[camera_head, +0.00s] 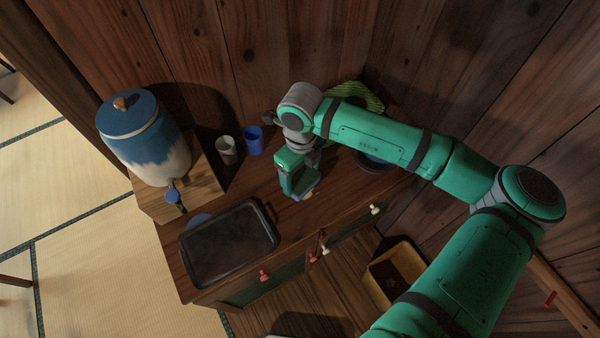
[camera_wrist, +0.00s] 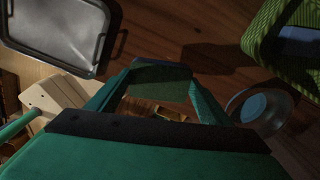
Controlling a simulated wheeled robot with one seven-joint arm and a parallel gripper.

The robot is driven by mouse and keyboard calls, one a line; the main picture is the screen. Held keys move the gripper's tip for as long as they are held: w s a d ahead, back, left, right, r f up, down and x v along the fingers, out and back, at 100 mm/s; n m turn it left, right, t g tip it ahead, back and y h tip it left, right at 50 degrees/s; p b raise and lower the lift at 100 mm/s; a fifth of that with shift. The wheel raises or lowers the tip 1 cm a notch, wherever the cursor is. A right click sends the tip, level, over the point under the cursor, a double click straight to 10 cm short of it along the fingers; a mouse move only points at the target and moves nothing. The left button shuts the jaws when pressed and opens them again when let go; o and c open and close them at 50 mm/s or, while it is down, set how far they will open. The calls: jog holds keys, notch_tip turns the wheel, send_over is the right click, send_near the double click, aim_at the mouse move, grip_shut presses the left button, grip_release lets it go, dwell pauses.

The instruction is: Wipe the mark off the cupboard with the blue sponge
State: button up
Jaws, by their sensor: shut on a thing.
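My gripper (camera_head: 299,190) points down over the cupboard (camera_head: 258,183) and is shut on the blue sponge (camera_head: 303,195). Only a small blue edge of the sponge shows below the fingers. The cupboard has a dark wooden top and a front with red and white knobs. I cannot tell whether the sponge touches the top. I cannot make out the mark in either view.
A black tray (camera_head: 228,243) lies front left on the cupboard. A blue-and-white dispenser (camera_head: 145,140) stands on a wooden box, near a grey cup (camera_head: 227,150) and a blue cup (camera_head: 254,140). A green basket (camera_head: 355,95) and a bowl (camera_wrist: 238,103) are behind my arm. A yellow bin (camera_head: 372,277) stands below.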

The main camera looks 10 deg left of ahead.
jog(key=m, duration=0.3)
jog(key=shift+s+d, duration=0.1)
jog(key=shift+d, duration=0.05)
jog(key=shift+f, duration=0.1)
